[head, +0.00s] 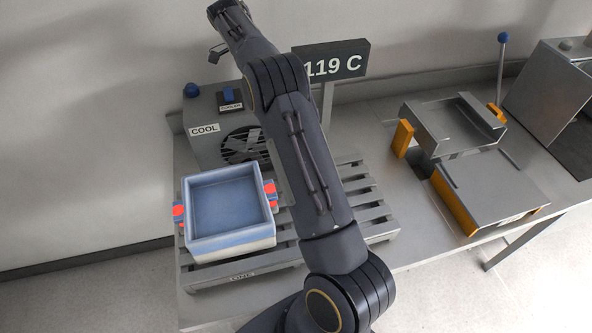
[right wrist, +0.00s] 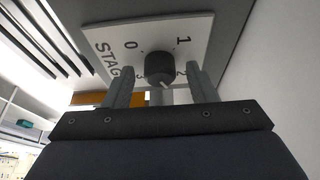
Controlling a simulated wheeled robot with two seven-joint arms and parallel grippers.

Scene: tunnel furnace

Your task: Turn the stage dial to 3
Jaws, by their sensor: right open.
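The stage dial (right wrist: 159,68) is a dark round knob on a white plate (right wrist: 189,27) in the right wrist view. The plate carries STAGE and the digits 0 to 3, with 2 and 3 partly covered. A light mark on the knob points down and slightly right; the exact digit is unclear. My right gripper (right wrist: 160,76) is open, with one finger on each side of the knob and gaps visible. I cannot make out the dial there.
A blue-white tray (head: 232,247) with red-marked sides sits on a slatted pallet (head: 375,228). Behind it stands a COOL fan box (head: 203,151) and a 119 C sign (head: 350,58). Metal fixtures with orange parts (head: 455,205) and a blue-knobbed lever (head: 501,65) stand right.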

